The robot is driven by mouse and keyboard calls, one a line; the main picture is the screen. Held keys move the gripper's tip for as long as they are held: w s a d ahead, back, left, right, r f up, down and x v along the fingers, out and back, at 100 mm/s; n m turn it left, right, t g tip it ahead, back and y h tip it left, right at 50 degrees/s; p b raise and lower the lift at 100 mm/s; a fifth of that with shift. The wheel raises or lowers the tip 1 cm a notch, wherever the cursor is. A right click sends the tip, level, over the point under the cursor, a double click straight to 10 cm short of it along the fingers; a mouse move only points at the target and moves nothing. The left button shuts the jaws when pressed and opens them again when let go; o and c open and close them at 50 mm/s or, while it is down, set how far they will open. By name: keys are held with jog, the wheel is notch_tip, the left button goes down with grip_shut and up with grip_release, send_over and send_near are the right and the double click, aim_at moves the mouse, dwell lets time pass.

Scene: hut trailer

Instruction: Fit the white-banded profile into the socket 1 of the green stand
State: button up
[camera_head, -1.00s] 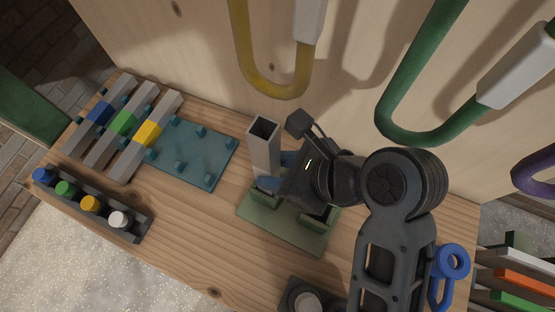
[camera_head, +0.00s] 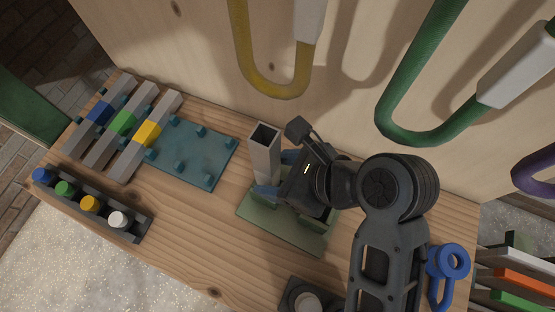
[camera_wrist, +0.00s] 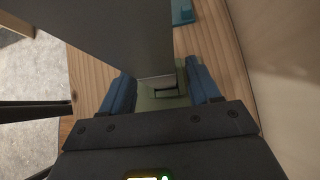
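The grey square profile (camera_head: 265,152), with an open hollow top, stands upright at the left socket of the green stand (camera_head: 290,235). In the wrist view the profile (camera_wrist: 130,35) rises between the fingers, its lower end at the stand (camera_wrist: 160,100). No white band shows; that part may be hidden. My gripper (camera_wrist: 160,92) is open around the profile's lower part, with a gap beside each blue finger. It also shows in the head view (camera_head: 278,175). How deep the profile sits cannot be told. My wrist partly hides the stand's right socket.
A teal rack (camera_head: 205,155) at left holds profiles with blue, green and yellow bands; part of it is empty. A dark tray (camera_head: 140,228) holds coloured caps. A blue ringed tool (camera_head: 452,262) lies at right. The wall with hanging tubes (camera_head: 275,85) rises close behind.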

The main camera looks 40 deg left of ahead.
jog(key=shift+o, duration=0.4)
jog(key=shift+d, duration=0.1)
jog(key=v, duration=0.7)
jog(key=shift+d+r, duration=0.15)
jog(key=shift+r, duration=0.1)
jog(key=shift+d, duration=0.1)
